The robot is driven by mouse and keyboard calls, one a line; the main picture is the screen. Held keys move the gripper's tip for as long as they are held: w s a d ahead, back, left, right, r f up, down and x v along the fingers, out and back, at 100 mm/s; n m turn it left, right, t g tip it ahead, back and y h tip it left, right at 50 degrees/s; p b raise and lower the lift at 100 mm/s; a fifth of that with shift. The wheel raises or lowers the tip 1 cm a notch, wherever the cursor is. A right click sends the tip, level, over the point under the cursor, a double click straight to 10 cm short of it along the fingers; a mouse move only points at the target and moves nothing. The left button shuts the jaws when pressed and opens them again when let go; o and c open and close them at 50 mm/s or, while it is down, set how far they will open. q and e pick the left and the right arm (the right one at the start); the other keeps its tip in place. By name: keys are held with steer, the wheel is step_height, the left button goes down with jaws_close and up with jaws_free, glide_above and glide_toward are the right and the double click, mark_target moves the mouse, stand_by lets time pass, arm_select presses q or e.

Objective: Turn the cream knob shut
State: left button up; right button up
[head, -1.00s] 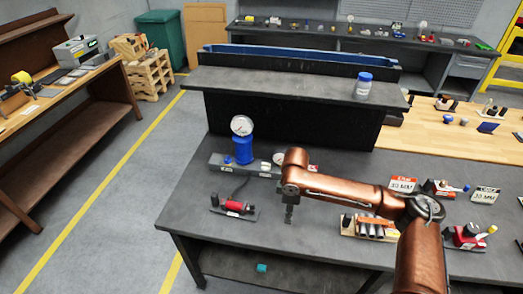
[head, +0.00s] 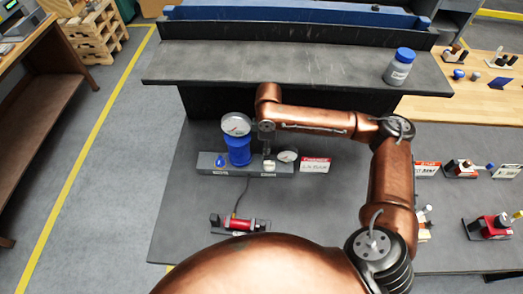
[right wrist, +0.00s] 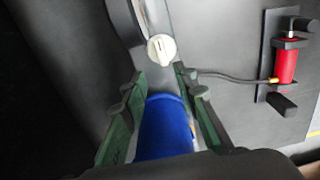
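The cream knob (head: 269,165) sits on the grey base block (head: 216,168), between the blue cylinder (head: 239,151) and a small gauge (head: 288,156). The right wrist view shows the knob's round cream face (right wrist: 162,48) just beyond the fingertips, roughly centred between them. My right gripper (right wrist: 160,78) is open, its green fingers apart with nothing gripped. The blue cylinder (right wrist: 165,130) shows between the fingers at the bottom of the wrist view. In the head view my right gripper (head: 267,143) points down over the knob. My left gripper is not in view.
A large round gauge (head: 236,124) stands on the blue cylinder, close beside my right gripper. A red pump (head: 239,223) lies in front, joined by a dark hose. A red-and-white card (head: 315,165) stands right of the base. A raised shelf (head: 300,72) is behind.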

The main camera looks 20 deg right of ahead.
mark_target(266, 162)
steer(key=shift+s+f, duration=0.4)
steer(key=shift+f, duration=0.2)
steer(key=shift+s+f, duration=0.35)
steer(key=shift+f, duration=0.2)
steer(key=f, duration=0.1)
steer(key=w+f, duration=0.1)
steer(key=f, duration=0.1)
steer(key=shift+a, duration=0.2)
steer(key=shift+d+f, duration=0.1)
steer(key=shift+f, duration=0.7)
steer(key=shift+s, duration=0.15)
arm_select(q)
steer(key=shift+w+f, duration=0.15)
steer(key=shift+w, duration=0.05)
arm_select(e)
steer(key=shift+w+f, duration=0.1)
steer(key=shift+w, duration=0.1)
steer(key=shift+s, duration=0.1)
steer(key=c, duration=0.4)
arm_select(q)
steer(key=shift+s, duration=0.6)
arm_select(e)
jaws_close()
